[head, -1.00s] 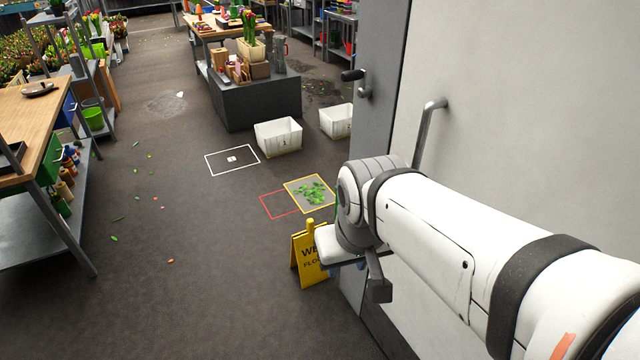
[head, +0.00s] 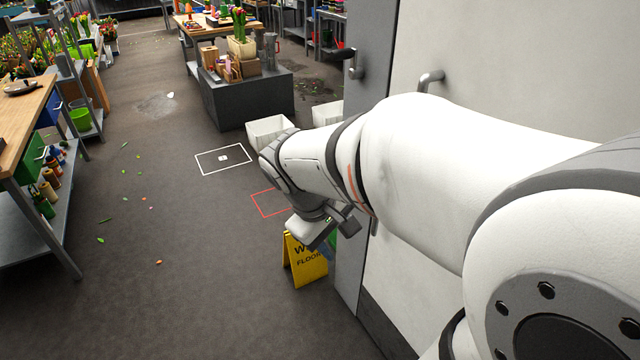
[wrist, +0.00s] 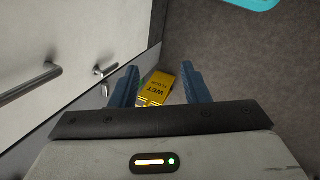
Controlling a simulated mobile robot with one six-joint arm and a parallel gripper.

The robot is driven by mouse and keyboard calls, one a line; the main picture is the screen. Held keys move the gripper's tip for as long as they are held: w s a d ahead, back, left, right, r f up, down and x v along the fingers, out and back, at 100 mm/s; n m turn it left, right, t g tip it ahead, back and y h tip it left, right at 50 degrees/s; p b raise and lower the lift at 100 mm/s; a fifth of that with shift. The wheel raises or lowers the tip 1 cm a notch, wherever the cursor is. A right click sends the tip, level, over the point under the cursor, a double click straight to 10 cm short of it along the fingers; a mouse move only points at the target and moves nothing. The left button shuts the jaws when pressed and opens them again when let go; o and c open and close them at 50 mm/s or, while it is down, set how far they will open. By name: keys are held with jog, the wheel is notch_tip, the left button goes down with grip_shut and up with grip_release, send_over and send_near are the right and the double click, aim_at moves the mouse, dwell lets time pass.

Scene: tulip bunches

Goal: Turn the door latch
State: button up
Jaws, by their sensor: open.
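In the wrist view a small metal latch (wrist: 106,70) shows on the door side, left of my gripper. My gripper (wrist: 160,68) has its two blue fingers spread apart with nothing held between them. The latch is outside the fingers, near the left fingertip; I see no contact. In the head view my arm hides part of the door, and the fingers are mostly hidden.
A metal pull bar (wrist: 30,82) sticks out from the door, left in the wrist view. A yellow wet-floor sign (head: 304,262) stands on the floor below my gripper. White bins (head: 268,130) and a workbench lie beyond.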

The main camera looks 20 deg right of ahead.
jog(key=w+d+f+n+g+h+b, duration=0.1)
jog(key=w+d+f+n+h+b, duration=0.2)
jog(key=w+d+f+b, duration=0.3)
jog(key=w+d+f+n+g+h+b, duration=0.1)
jog(key=w+d+f+n+h+b, duration=0.35)
jog(key=f, duration=0.45)
jog(key=n+t+h+b, duration=0.3)
jog(key=n+h+b, duration=0.4)
jog(key=b, duration=0.5)
send_near(373, 235)
jog(key=d+r, duration=0.4)
jog(key=r, duration=0.1)
jog(key=shift+n+y, duration=0.35)
jog(key=d, duration=0.3)
jog(key=w+d, duration=0.1)
jog(key=d, duration=0.2)
jog(key=shift+w+d+r+b, duration=0.15)
jog(key=shift+d+b, duration=0.2)
jog(key=shift+b, duration=0.05)
grip_shut()
